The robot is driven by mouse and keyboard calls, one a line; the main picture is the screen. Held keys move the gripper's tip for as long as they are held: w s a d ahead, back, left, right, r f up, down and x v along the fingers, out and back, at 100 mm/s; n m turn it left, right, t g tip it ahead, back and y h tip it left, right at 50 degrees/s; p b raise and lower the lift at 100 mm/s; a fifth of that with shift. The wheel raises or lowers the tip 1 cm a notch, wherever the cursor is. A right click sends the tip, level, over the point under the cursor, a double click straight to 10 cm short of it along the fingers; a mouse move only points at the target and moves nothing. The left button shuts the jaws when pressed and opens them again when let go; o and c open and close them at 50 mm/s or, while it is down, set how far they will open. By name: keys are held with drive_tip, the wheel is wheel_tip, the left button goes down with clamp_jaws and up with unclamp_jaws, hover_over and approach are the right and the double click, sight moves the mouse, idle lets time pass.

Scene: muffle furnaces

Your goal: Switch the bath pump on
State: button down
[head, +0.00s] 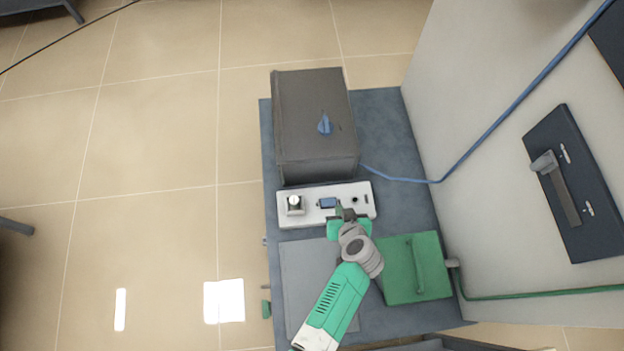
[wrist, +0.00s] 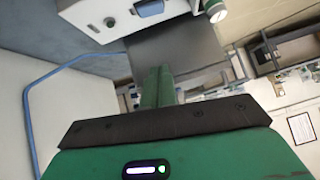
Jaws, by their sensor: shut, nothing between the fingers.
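A white control panel (head: 318,215) lies in front of a dark grey box (head: 315,115) on the blue-grey bench. The panel carries a silver knob (head: 294,204) at left, a blue rocker switch (head: 327,202) in the middle and a small black round part (head: 355,199) at right. Which one belongs to the bath pump is not readable. My gripper (head: 346,213) is shut and empty, over the panel just right of the rocker. The wrist view shows the gripper's green fingers (wrist: 158,86), with the rocker (wrist: 149,7) at the top edge. Contact with the panel cannot be told.
A green lidded block (head: 414,268) with a handle stands right of my arm. A blue hose (head: 480,140) runs up the pale wall at right, which bears a dark plate with a lever (head: 557,185). Floor at left is open.

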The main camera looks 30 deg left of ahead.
drive_tip(key=shift+s+a+f, duration=0.2)
drive_tip(key=shift+s+f, duration=0.05)
drive_tip(key=shift+f, duration=0.3)
drive_tip(key=shift+s+a+f, duration=0.2)
drive_tip(key=shift+s+f, duration=0.05)
drive_tip(key=shift+f, duration=0.25)
drive_tip(key=b, duration=1)
hover_over(323, 199)
drive_tip(key=s+d, duration=0.2)
drive_tip(key=f, duration=0.8)
drive_tip(key=shift+w+d, duration=0.2)
wheel_tip(323, 199, down, 2)
drive_tip(key=shift+s+a+f+b, duration=0.1)
drive_tip(key=shift+s+b, duration=0.05)
drive_tip(key=shift+b, duration=0.25)
drive_tip(key=shift+s+f, duration=0.15)
drive_tip(key=shift+f, duration=0.2)
